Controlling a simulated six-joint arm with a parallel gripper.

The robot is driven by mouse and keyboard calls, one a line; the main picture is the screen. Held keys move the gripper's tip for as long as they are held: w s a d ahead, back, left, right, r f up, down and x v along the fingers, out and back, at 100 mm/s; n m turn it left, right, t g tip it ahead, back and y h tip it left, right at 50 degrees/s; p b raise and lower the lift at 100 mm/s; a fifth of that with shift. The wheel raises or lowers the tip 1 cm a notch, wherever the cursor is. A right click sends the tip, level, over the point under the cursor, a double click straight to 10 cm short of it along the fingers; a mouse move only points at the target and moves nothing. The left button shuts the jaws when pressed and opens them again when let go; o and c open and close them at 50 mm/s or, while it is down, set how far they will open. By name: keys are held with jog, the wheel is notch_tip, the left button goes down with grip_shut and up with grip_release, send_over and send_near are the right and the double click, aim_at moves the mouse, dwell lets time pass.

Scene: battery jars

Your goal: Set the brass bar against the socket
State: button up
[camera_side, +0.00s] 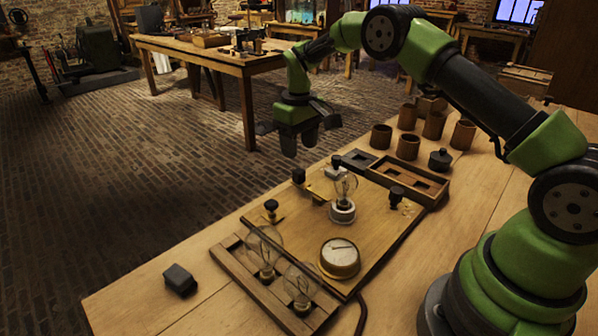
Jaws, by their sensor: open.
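A wooden board (300,228) lies on the bench with a glass bulb in a white round socket (343,211) near its middle. A yellowish, brass-coloured strip (321,188) lies near the board's far edge, left of the socket; it looks like the brass bar, but small parts there are hard to separate. A gap shows between it and the socket. My gripper (300,143) is open and empty, pointing down, above and beyond the board's far edge. It appears apart from the strip and touches nothing that I can see.
Black-knobbed terminals (271,207) and a round dial (340,257) stand on the board. A tray with two bulbs (222,258) lies at the front. A dark block (180,280) sits front left. Several brown jars (408,146) and a wooden box (437,188) stand at the back right.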

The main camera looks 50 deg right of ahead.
aim_at(299, 171)
notch_tip(299, 171, down, 7)
jog(key=shift+f, duration=0.2)
